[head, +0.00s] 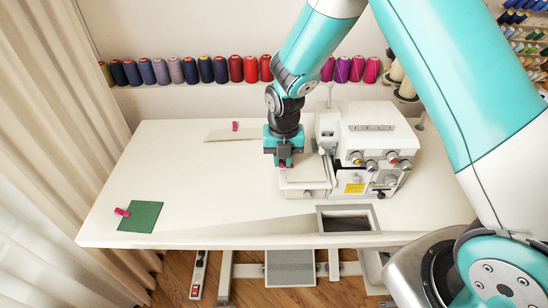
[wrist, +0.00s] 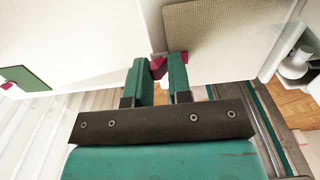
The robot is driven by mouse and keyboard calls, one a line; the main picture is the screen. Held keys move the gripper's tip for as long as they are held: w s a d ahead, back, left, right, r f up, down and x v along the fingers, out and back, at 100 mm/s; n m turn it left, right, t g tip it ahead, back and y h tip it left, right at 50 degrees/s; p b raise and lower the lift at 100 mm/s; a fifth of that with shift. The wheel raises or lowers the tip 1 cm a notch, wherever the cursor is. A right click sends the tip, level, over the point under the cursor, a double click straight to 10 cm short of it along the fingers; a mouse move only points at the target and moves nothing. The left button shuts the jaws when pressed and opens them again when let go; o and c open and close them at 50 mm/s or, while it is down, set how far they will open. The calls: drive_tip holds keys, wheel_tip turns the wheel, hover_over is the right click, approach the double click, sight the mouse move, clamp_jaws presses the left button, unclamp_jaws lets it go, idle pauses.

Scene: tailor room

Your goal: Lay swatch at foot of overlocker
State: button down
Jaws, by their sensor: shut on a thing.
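My gripper (head: 284,163) is at the left side of the white overlocker (head: 370,145), pointing down. In the wrist view my gripper (wrist: 165,78) is shut on a small pink clip (wrist: 158,67). The clip grips the edge of a beige woven swatch (wrist: 220,35). In the head view this swatch (head: 304,173) shows partly beside my fingers, over or against the overlocker's left front. I cannot tell whether it touches the surface below. The arm and gripper hide part of it.
A green swatch (head: 142,217) with a pink clip lies at the table's front left. A pale swatch (head: 225,134) with another pink clip lies at the back. A grey-framed opening (head: 347,211) is near the front edge. Thread spools (head: 190,70) line the wall. The table's left middle is clear.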

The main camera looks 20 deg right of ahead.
drive_tip(key=shift+s+d, duration=0.1)
drive_tip(key=shift+d, duration=0.2)
drive_tip(key=shift+f, duration=0.2)
idle(0.3)
drive_tip(key=c, duration=1)
unclamp_jaws()
drive_tip(key=shift+o, duration=0.2)
drive_tip(key=shift+r, duration=0.1)
